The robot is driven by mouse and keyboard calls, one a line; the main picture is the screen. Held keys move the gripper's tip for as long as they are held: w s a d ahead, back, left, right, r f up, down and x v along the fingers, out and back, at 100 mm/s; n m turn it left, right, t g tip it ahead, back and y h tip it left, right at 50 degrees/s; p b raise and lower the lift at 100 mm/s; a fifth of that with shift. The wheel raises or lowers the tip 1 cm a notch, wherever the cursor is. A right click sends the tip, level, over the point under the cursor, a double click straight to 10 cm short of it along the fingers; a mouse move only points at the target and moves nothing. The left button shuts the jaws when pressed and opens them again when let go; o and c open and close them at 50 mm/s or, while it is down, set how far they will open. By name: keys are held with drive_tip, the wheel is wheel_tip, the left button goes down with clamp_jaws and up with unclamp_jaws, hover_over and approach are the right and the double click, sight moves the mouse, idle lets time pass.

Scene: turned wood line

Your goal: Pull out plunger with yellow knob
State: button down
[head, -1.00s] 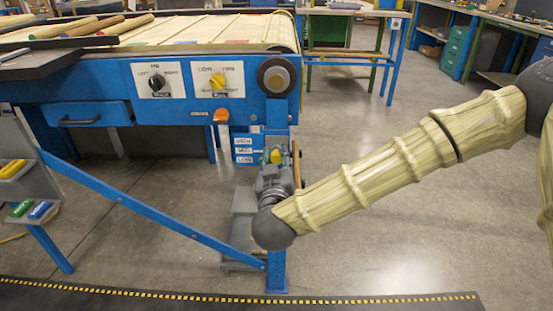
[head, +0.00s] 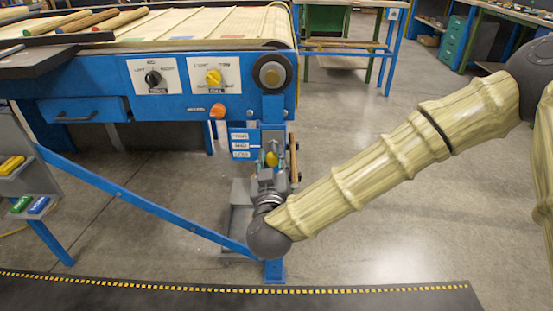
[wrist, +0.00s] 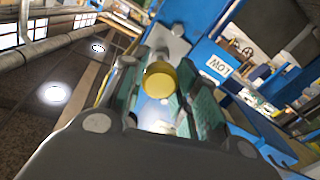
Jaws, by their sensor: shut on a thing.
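The yellow knob (head: 271,159) of the plunger is at the blue post, right of the stacked white labels (head: 240,143) in the head view. My gripper (head: 270,163) reaches it from below and is shut on the knob. In the wrist view the yellow knob (wrist: 160,80) sits between the teal finger pads of my gripper (wrist: 168,95). The fingers partly hide the plunger's shaft and mount. A label reading LOW (wrist: 218,67) is on the blue panel beside it.
Above are a black dial (head: 153,78), a yellow dial (head: 213,77) and an orange knob (head: 217,111) on the blue machine frame (head: 100,85). A blue diagonal brace (head: 150,205) runs left of my gripper. Open floor lies to the right.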

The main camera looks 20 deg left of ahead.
drive_tip(key=shift+s+d+f, duration=0.1)
drive_tip(key=shift+s, duration=0.05)
drive_tip(key=c, duration=1.5)
unclamp_jaws()
drive_tip(key=o, duration=0.4)
drive_tip(key=shift+s+d, duration=0.1)
drive_tip(key=v, duration=1.1)
drive_tip(key=shift+s, duration=0.4)
drive_tip(key=shift+d, duration=0.1)
